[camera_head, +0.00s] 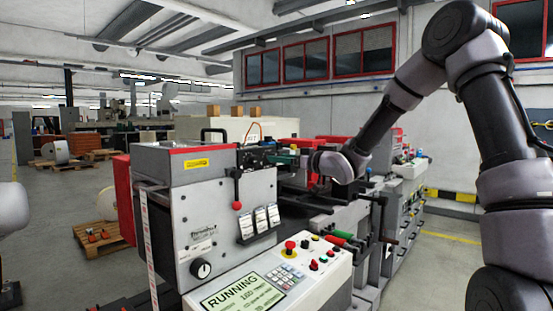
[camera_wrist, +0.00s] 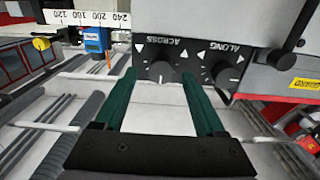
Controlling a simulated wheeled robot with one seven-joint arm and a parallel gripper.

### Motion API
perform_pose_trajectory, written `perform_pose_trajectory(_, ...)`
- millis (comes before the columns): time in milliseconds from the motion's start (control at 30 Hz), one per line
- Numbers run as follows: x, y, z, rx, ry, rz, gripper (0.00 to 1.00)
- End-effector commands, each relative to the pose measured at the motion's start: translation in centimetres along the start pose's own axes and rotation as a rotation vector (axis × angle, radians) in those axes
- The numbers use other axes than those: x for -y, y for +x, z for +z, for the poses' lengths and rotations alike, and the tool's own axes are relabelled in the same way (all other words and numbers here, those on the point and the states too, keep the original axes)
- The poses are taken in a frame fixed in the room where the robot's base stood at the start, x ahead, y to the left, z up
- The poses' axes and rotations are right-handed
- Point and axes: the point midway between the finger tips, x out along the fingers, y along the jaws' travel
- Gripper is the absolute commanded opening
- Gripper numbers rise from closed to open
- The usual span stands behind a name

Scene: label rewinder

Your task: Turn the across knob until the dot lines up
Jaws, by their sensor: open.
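The across knob (camera_wrist: 160,71) is a small dark round knob on a black panel (camera_wrist: 189,58) marked ACROSS and ALONG, with white triangles around it. The along knob (camera_wrist: 223,73) sits beside it to the right. My gripper (camera_wrist: 159,77) is open, its two green fingers pointing at the panel, one on each side of the across knob in the picture. I see nothing held, and I cannot tell whether the fingers touch the knob. The dot is too small to make out. In the head view my gripper (camera_head: 287,159) is at the machine's upper right; the knob cannot be made out there.
A white scale strip (camera_wrist: 90,18) with numbers and a blue block (camera_wrist: 95,38) lie left of the panel. In the head view a red-balled lever (camera_head: 237,190) and a control console (camera_head: 272,280) stand nearby.

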Motion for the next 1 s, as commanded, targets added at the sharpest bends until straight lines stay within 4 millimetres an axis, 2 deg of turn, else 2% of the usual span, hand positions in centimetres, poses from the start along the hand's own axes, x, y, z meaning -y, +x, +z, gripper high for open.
perform_pose_trajectory(100, 0.0, 1.7, 0.0, 0.000, 0.000, 0.000, 0.72)
perform_pose_trajectory(200, 0.0, 2.5, 0.0, 0.000, 0.000, 0.000, 0.72)
perform_pose_trajectory(533, 0.0, 2.9, 0.0, 0.001, -0.001, 0.001, 0.72)
perform_pose_trajectory(567, 0.0, 2.8, 0.0, 0.001, -0.001, 0.001, 0.68)
perform_pose_trajectory(600, 0.0, 2.8, 0.0, 0.001, -0.001, 0.001, 0.53)
perform_pose_trajectory(733, 0.0, 2.8, 0.0, 0.001, -0.001, 0.001, 0.03)
perform_pose_trajectory(767, 0.0, 2.8, 0.0, 0.001, -0.001, 0.001, 0.00)
perform_pose_trajectory(1000, 0.0, 2.8, 0.0, 0.001, -0.021, 0.001, 0.00)
